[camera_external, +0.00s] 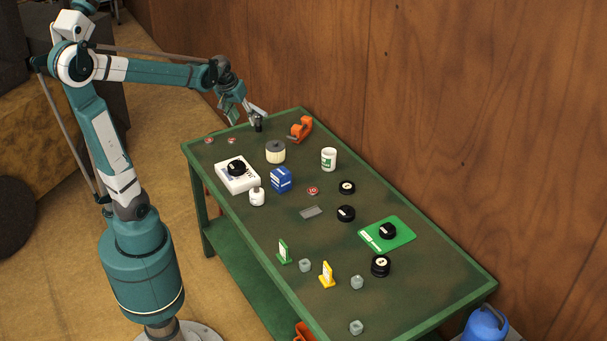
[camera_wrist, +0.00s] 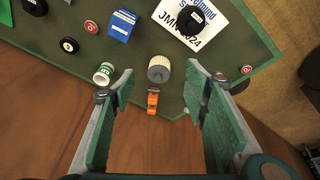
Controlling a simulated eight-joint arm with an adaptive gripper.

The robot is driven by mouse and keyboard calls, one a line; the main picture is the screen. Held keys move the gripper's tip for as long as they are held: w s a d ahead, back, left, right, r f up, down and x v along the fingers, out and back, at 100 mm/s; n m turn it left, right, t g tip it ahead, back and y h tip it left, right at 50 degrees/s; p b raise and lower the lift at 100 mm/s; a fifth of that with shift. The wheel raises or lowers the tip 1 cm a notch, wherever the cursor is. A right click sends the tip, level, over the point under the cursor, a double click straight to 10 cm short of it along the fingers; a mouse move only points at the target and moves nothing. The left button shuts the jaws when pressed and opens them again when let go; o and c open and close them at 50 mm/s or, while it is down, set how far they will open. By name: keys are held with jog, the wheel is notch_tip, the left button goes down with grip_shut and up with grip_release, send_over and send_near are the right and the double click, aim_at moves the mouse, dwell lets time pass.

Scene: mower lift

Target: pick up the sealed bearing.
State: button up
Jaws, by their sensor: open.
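Several black round discs with pale labels lie on the green table (camera_external: 450,283); I cannot tell for sure which is the sealed bearing. One disc (camera_external: 237,167) sits on a white box (camera_external: 226,183) and shows in the wrist view (camera_wrist: 192,18). Two discs lie bare on the table, one farther back (camera_external: 347,187) and one nearer (camera_external: 346,213). Another (camera_external: 387,231) is on a green card (camera_external: 403,240), and a taller black one (camera_external: 380,265) stands nearby. My gripper (camera_external: 246,116) is open and empty above the table's far left end; its fingers also show in the wrist view (camera_wrist: 160,82).
Near my gripper stand an orange tape dispenser (camera_external: 302,129), a cream ribbed cylinder (camera_external: 276,152) and a white cup (camera_external: 329,159). A blue box (camera_external: 281,179) and white bottle (camera_external: 257,197) are beside the white box. Green and yellow stands are nearer the front. A wooden wall runs behind.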

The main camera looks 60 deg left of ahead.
jog(key=w+a+f+n+g, duration=0.1)
jog(key=a+f, duration=0.1)
jog(key=a, duration=0.4)
jog(key=w+a+f+n, duration=0.2)
jog(key=a+f, duration=0.1)
jog(key=a, duration=0.3)
jog(key=n+g+h, duration=0.1)
jog(key=n+g, duration=0.2)
jog(key=n, duration=0.3)
send_near(209, 140)
jog(key=shift+s+a+f+b, duration=0.1)
jog(key=shift+s+a+b, duration=0.15)
jog(key=shift+b, duration=0.2)
jog(key=shift+a+f, duration=0.15)
jog(key=shift+f, duration=0.15)
jog(key=shift+f, duration=1.15)
jog(key=shift+f, duration=0.15)
jog(key=shift+w+f+b, duration=0.15)
jog(key=shift+f+b, duration=0.4)
jog(key=shift+f, duration=1.95)
